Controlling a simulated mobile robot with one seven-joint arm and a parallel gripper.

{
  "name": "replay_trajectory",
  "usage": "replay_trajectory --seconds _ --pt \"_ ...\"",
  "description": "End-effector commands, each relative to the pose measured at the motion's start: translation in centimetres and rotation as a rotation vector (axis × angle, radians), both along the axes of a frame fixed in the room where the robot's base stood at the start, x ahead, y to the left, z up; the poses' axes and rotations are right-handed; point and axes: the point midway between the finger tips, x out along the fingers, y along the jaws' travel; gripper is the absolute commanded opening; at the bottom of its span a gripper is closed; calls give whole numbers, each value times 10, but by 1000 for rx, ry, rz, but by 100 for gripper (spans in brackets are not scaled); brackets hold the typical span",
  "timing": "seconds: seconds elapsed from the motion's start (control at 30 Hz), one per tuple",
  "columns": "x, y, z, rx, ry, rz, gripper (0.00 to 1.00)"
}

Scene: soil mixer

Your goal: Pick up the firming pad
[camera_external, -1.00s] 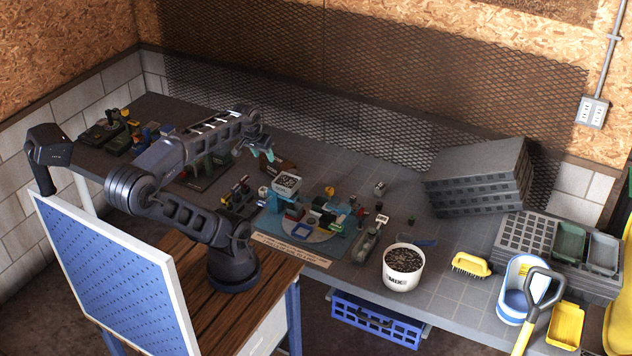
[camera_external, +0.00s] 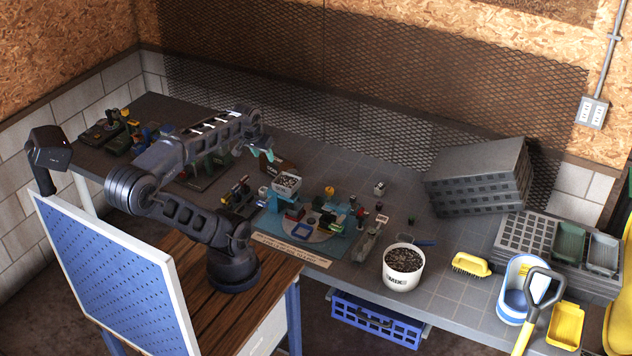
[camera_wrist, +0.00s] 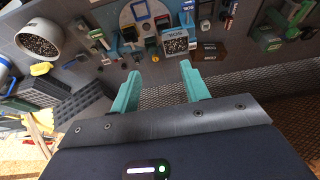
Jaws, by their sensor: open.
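My gripper (camera_external: 262,148) hangs above the back part of the bench, left of the middle in the external view. In the wrist view its two teal fingers (camera_wrist: 160,70) are spread apart with nothing between them. I cannot tell for sure which thing is the firming pad. A small brown block with a dark top and a pale label (camera_wrist: 209,51) lies beyond the fingertips, to the right in the wrist view. In the external view a brown block (camera_external: 272,164) sits just below and right of the fingers, apart from them.
A grey pot of dark granules (camera_wrist: 177,41) stands left of the brown block, beside a round fixture (camera_external: 318,230) on a teal base. A white bucket (camera_external: 403,270) stands farther right. Wire mesh (camera_external: 400,130) rises behind the bench. Stacked grey trays (camera_external: 478,178) stand at right.

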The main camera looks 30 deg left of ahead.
Motion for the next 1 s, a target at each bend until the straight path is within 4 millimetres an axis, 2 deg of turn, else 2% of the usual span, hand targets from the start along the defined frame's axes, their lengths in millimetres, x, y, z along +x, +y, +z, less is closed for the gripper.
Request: replay_trajectory --seconds 0.73,0.87,1.0 --pt "1 0 0 2 1 -5 49" --pt "13 -3 1 15 13 -43 49" --pt "41 -8 0 44 38 -133 49"
